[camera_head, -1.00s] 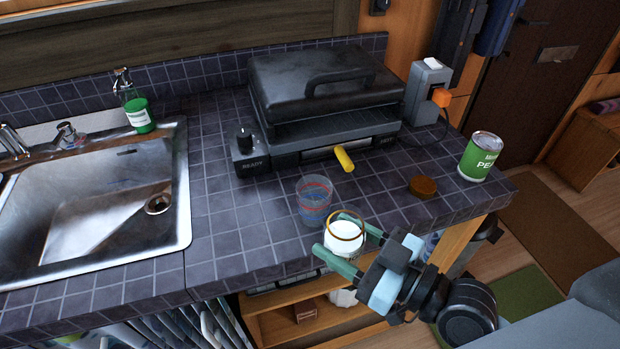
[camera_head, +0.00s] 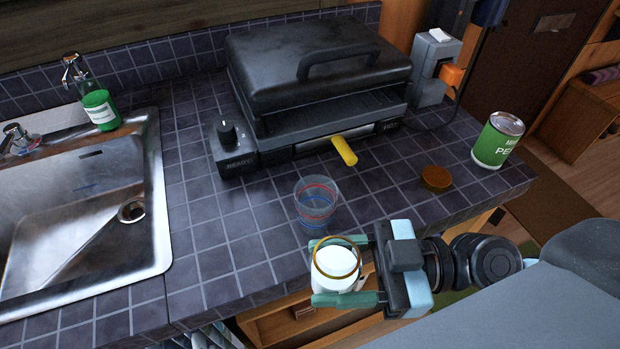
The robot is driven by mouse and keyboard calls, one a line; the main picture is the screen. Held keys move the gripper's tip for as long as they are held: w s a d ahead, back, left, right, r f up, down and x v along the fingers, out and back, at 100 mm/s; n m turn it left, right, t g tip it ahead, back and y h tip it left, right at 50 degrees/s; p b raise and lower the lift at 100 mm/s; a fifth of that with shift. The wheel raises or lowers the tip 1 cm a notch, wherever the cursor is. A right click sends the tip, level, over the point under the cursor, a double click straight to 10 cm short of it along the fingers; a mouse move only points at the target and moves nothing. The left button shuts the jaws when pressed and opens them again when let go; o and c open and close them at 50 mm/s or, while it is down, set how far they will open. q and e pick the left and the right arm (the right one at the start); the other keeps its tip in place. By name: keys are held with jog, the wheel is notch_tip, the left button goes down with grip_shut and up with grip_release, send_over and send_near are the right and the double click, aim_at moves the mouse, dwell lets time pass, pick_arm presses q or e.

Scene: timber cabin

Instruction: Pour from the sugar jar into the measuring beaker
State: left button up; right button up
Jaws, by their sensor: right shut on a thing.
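The sugar jar (camera_head: 337,265) is a clear jar with a brown rim and white contents. My right gripper (camera_head: 337,272) is shut on it, one finger on each side, at the front edge of the counter. The jar's mouth faces up toward the camera; any tilt is hard to tell. The measuring beaker (camera_head: 316,203) is clear with red and blue rings and stands upright on the tiled counter, just behind the jar. It looks empty. The jar and beaker are close; whether they touch cannot be told. My left gripper is not in view.
A brown lid (camera_head: 436,179) and a green can (camera_head: 497,140) are on the right. The sink (camera_head: 85,200) is on the left. The counter left of the beaker is clear.

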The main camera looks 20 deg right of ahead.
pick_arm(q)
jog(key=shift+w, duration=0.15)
pick_arm(e)
jog(key=shift+s, duration=0.1)
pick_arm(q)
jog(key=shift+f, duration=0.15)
pick_arm(e)
jog(key=shift+r, duration=0.15)
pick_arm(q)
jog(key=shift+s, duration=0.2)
